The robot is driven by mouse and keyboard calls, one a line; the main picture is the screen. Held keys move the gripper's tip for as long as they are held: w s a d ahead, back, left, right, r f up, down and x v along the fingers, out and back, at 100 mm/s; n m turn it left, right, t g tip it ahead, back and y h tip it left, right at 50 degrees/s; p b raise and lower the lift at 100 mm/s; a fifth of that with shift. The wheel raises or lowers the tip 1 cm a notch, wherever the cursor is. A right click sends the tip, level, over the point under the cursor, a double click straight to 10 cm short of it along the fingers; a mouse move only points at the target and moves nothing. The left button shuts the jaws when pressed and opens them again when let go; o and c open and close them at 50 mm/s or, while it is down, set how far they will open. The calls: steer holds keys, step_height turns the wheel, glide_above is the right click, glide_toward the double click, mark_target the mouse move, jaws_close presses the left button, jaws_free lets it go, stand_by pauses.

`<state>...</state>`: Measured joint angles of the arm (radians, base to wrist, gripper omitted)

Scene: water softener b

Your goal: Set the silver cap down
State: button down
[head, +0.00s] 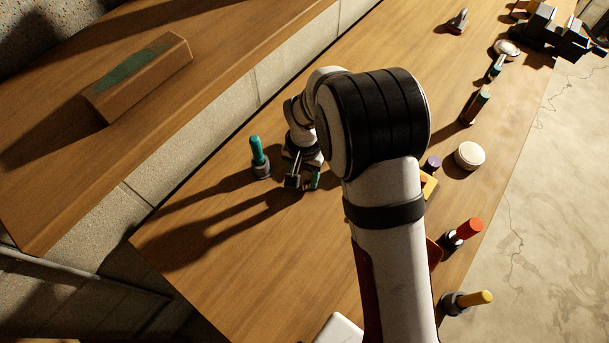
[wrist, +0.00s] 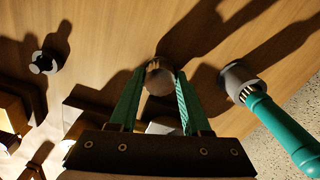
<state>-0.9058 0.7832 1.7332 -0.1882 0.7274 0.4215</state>
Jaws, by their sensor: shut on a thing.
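The silver cap (wrist: 160,82) is a small round grey piece with a ridged, brownish-lit far edge, seen between my fingertips in the wrist view. My gripper (wrist: 159,84) has green fingers and is shut on the cap, one finger on each side. In the head view my gripper (head: 301,182) points down, low over the wooden bench (head: 235,225). The cap cannot be made out clearly there. I cannot tell whether the cap touches the bench.
A green-handled tool (head: 257,151) stands in a grey base just left of my gripper; it also shows in the wrist view (wrist: 283,124). A white round jar (head: 469,155), a red-orange handle (head: 468,229) and a yellow handle (head: 476,298) are to the right. The bench front-left is clear.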

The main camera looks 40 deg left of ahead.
steer(key=shift+f, duration=0.35)
steer(key=shift+c, duration=1.8)
jaws_free()
steer(key=shift+f, duration=0.15)
